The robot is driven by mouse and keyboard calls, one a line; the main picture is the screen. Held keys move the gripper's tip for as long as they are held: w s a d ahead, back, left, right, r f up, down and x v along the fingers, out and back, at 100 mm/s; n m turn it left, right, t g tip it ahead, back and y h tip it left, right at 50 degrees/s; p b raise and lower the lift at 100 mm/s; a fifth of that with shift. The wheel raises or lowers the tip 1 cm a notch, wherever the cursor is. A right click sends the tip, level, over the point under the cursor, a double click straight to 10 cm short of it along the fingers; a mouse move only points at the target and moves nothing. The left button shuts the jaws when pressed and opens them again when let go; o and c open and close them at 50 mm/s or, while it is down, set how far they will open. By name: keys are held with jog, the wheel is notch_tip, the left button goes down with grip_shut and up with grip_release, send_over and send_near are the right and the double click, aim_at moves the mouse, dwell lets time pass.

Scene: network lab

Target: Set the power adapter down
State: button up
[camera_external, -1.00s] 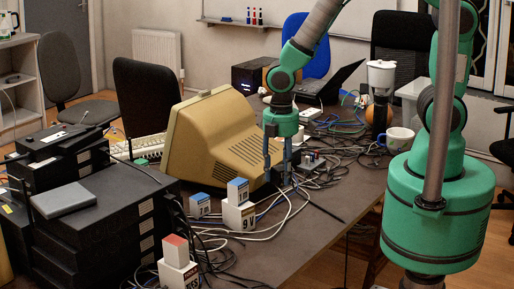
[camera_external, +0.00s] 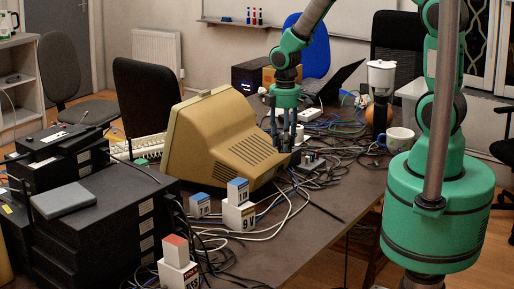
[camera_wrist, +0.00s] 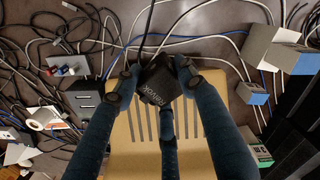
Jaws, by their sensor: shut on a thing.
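My gripper (camera_wrist: 157,78) is shut on the power adapter (camera_wrist: 154,92), a small black block with pale lettering, in the wrist view. A black cable runs from it toward the top of that view. In the external view my gripper (camera_external: 284,147) points down beside the right side of the beige monitor (camera_external: 222,147), above the cluttered table (camera_external: 290,235). In the wrist view the monitor's casing (camera_wrist: 125,160) lies below and behind the fingers.
Tangled cables (camera_external: 325,165) cover the table to the right of the monitor. Blue-and-white blocks (camera_external: 238,205) stand in front of it. A white mug (camera_external: 398,139) and a coffee maker (camera_external: 380,90) stand at the right. The front table strip is fairly clear.

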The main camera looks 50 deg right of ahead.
aim_at(334, 146)
jog(key=s+d+m, duration=0.3)
jog(key=d+m, duration=0.1)
jog(key=d, duration=1.6)
jog(key=s+d+m, duration=0.2)
jog(key=d+m, duration=0.2)
jog(key=d, duration=1.7)
jog(key=f, duration=1.1)
jog(key=shift+a+f, duration=0.2)
jog(key=shift+f, duration=0.05)
jog(key=w+d, duration=0.3)
jog(key=w, duration=0.1)
jog(key=w+d+f+b, duration=0.1)
jog(key=w+d, duration=0.2)
jog(key=w, duration=0.1)
jog(key=w+d, duration=0.3)
jog(key=w, duration=0.1)
jog(key=shift+w+d+f+b, duration=0.25)
jog(key=shift+w+d+b, duration=0.1)
jog(key=shift+d, duration=0.05)
jog(key=shift+f+b, duration=0.4)
jog(key=shift+f, duration=1.3)
jog(key=shift+f, duration=0.15)
